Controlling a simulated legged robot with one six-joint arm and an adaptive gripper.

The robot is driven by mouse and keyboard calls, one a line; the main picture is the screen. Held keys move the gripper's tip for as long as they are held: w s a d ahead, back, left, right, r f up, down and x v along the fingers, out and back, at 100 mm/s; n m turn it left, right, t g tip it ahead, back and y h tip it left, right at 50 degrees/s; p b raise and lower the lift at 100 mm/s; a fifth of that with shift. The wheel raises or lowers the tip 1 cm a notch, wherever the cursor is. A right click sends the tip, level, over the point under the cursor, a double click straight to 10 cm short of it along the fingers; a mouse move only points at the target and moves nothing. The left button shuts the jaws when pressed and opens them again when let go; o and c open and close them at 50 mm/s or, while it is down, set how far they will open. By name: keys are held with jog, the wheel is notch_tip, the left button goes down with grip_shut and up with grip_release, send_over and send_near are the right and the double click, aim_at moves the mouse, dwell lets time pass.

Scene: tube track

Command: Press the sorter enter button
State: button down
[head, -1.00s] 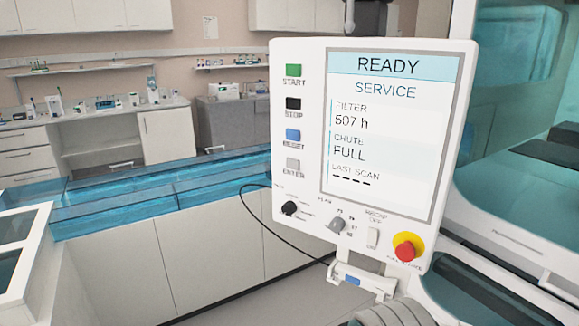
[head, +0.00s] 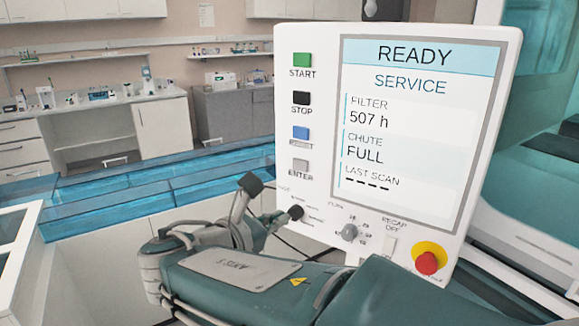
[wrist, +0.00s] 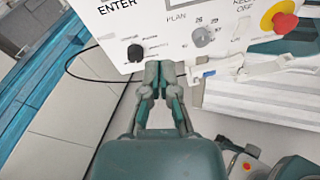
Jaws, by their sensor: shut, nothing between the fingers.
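The grey ENTER button (head: 301,166) is the lowest of a column of buttons on the left side of the white control panel (head: 400,225). In the wrist view only its label (wrist: 117,4) shows at the top edge; the button itself is out of frame. My gripper (head: 252,187) is shut and empty, below and left of the ENTER button in the head view, apart from it in the picture. In the wrist view my gripper (wrist: 158,70) points up at the panel's lower part, just right of the black knob (wrist: 135,52).
Above ENTER are the blue RESET (head: 301,133), black STOP (head: 301,98) and green START (head: 302,60) buttons. A grey knob (head: 350,232) and a red emergency button (head: 427,262) sit low on the panel. The screen (head: 415,130) reads READY. A blue-topped counter (head: 120,200) stands behind.

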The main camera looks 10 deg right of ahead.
aim_at(298, 166)
jog(key=w+a+r+n, duration=0.1)
jog(key=a+n+t, duration=0.1)
jog(key=a, duration=0.1)
jog(key=w+a+r+t, duration=0.1)
jog(key=shift+w+a+r+n+h, duration=0.3)
jog(key=shift+r+n+h, duration=0.05)
jog(key=shift+n+h, duration=0.05)
jog(key=shift+d, duration=0.1)
jog(key=x, duration=1.4)
jog(key=shift+w+r, duration=0.1)
jog(key=shift+r, duration=0.05)
